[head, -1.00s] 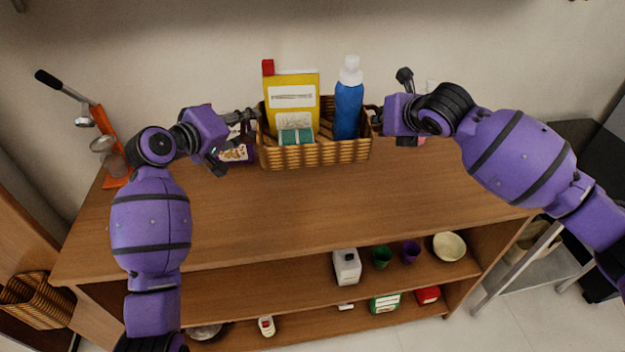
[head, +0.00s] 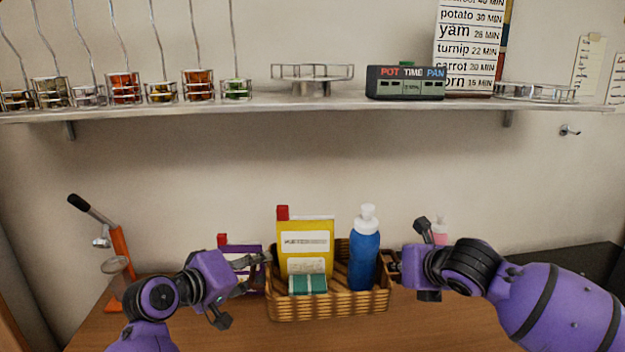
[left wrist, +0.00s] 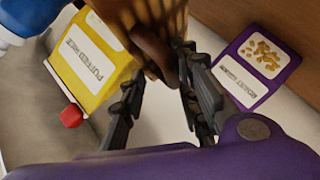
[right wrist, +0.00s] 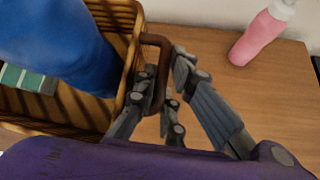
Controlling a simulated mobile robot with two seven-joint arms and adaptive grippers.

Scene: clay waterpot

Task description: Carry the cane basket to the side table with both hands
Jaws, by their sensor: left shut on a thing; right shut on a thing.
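The cane basket (head: 330,304) sits at the back of the wooden counter near the wall. It holds a yellow packet with a red cap (head: 306,240), a blue bottle with a white top (head: 365,250) and a small green box (head: 307,284). My left gripper (head: 262,258) is shut on the basket's left handle, a dark loop in the left wrist view (left wrist: 155,50). My right gripper (head: 393,263) is shut on the right handle, a brown loop in the right wrist view (right wrist: 163,70). No side table can be made out in the head view.
A purple packet (head: 240,262) stands just left of the basket. A pink bottle (right wrist: 262,35) stands to its right. An orange lever press (head: 118,255) is at the far left. A shelf (head: 300,103) with jars and a timer runs above.

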